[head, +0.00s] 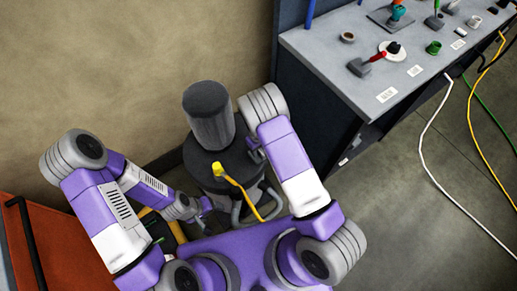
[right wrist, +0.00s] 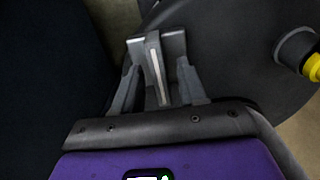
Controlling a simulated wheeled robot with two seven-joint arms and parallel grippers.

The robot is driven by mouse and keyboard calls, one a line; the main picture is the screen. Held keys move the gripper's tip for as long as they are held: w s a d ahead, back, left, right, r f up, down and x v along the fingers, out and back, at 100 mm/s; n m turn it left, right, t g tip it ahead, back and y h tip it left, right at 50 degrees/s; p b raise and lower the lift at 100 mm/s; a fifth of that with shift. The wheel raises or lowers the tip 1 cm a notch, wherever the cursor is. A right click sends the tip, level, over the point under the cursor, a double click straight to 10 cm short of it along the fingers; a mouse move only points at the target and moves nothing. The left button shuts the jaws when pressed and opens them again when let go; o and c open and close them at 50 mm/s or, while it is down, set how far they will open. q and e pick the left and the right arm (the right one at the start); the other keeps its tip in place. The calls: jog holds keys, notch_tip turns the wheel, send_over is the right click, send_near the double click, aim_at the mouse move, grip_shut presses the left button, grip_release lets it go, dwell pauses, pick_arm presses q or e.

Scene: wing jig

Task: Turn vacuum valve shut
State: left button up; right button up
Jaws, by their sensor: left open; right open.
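A round dark tank (head: 222,170) with a tall dark grey cylinder (head: 208,115) on top stands by the wall. A yellow fitting (head: 218,169) on its lid has a yellow hose running from it; the fitting shows partly at the right edge of the right wrist view (right wrist: 313,67). My right gripper (head: 256,152) is open at the tank's right side. In the right wrist view its fingers (right wrist: 156,45) stand either side of a narrow grey bar (right wrist: 155,70) with a pale strip; I cannot tell if this is the valve handle. My left gripper (head: 204,207) is open, low in front of the tank.
A grey workbench (head: 330,48) with small tools and parts stands at the upper right. White, yellow and green cables (head: 432,165) hang from it to the floor. An orange cabinet (head: 45,245) with a dark handle is at the lower left. The floor at right is otherwise free.

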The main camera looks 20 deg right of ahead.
jog(key=shift+f, duration=0.35)
grip_shut()
